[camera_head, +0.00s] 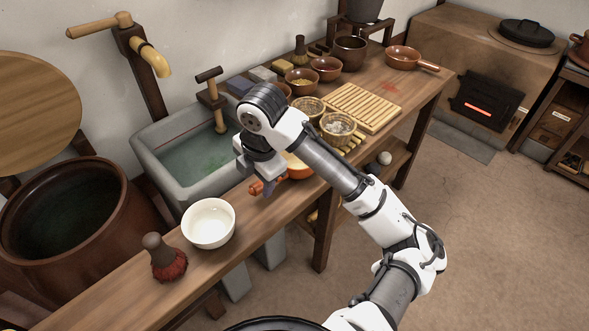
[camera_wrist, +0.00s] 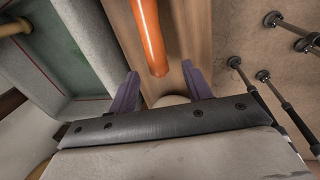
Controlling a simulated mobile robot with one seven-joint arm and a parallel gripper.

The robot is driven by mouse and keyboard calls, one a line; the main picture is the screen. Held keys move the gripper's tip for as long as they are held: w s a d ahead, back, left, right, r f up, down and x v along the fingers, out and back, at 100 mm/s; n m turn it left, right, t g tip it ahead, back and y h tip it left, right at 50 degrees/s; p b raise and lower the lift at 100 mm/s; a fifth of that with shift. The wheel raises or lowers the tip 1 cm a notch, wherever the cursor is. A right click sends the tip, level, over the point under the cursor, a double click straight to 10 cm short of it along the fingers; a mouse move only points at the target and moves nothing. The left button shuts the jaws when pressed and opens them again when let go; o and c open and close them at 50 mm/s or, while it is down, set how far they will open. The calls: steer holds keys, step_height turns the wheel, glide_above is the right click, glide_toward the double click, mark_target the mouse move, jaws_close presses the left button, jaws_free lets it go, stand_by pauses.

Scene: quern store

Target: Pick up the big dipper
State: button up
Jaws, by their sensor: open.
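The big dipper looks to be the orange, long-handled vessel on the wooden bench. Its bowl (camera_head: 298,167) is partly hidden behind my arm in the head view. Its handle (camera_head: 257,188) points left toward the white bowl. In the wrist view the orange handle (camera_wrist: 148,32) comes down from the top edge, and its end lies near the gap between my fingers. My gripper (camera_head: 262,180) is open, pointing down over the handle end. Its two purple fingers also show in the wrist view (camera_wrist: 160,72), apart and with nothing held between them.
A white bowl (camera_head: 209,222) and a red-bristled brush (camera_head: 165,258) stand on the bench to the left. A grey sink (camera_head: 150,150) with a tap lies behind. Several bowls and a slatted wooden board (camera_head: 362,106) stand beyond my arm. The bench front between white bowl and dipper is clear.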

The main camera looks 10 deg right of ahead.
mark_target(259, 184)
steer(key=f, duration=0.2)
steer(key=w+f, duration=0.1)
steer(key=f, duration=0.1)
steer(key=shift+w+f, duration=0.2)
steer(key=shift+f, duration=0.15)
jaws_close()
